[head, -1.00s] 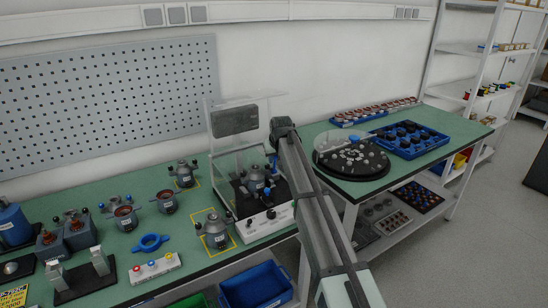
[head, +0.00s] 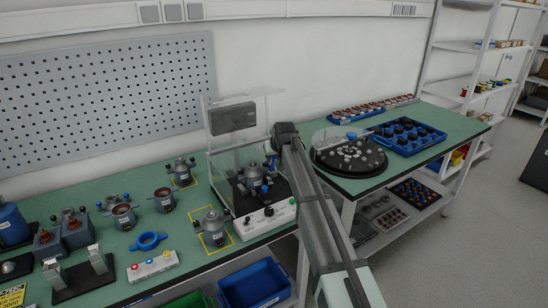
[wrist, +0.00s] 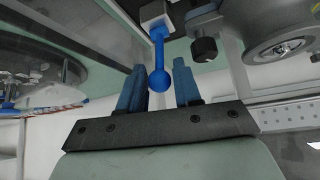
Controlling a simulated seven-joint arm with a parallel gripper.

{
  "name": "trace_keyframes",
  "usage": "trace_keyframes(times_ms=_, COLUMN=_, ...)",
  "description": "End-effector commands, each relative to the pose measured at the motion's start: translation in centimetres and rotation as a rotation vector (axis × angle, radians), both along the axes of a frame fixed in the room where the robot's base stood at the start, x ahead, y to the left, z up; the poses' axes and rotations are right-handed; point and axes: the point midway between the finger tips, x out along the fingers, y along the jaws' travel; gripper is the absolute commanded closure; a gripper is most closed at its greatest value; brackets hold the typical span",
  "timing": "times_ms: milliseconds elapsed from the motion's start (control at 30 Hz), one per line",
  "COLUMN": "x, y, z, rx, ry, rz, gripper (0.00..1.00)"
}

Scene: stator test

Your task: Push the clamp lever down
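The clamp lever (wrist: 158,52) is a blue rod with a round ball end, hanging from a pale block at the top middle of the wrist view. My gripper (wrist: 160,80) has two blue fingers standing apart. The ball lies between the fingers in the picture, with a gap on the right; I cannot tell whether it touches the left finger. In the head view the test fixture (head: 278,217) has a white front and a clear raised cover, with a grey stator (head: 252,176) in it. My arm partly hides the fixture's right side.
A dark clamp knob (wrist: 205,48) and a round metal part (wrist: 287,47) are close to the right finger. Another stator (head: 213,228) stands on a yellow-marked square left of the fixture. A round black turntable (head: 348,172) is on the right bench. A blue bin (head: 255,287) is below.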

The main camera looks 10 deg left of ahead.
Motion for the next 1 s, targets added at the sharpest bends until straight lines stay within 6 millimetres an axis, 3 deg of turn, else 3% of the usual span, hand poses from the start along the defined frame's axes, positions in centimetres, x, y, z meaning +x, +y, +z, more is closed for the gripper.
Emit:
trace_keyframes(times_ms=267, x=-1.8, y=-1.0, z=2.5, rx=0.001, ry=-0.002, rz=0.000, gripper=0.67)
trace_keyframes(times_ms=700, x=-6.0, y=-3.4, z=9.0, rx=0.001, ry=-0.002, rz=0.000, gripper=0.67)
trace_keyframes(times_ms=1000, x=-7.2, y=-4.1, z=10.8, rx=0.000, ry=0.000, rz=0.000, gripper=0.67)
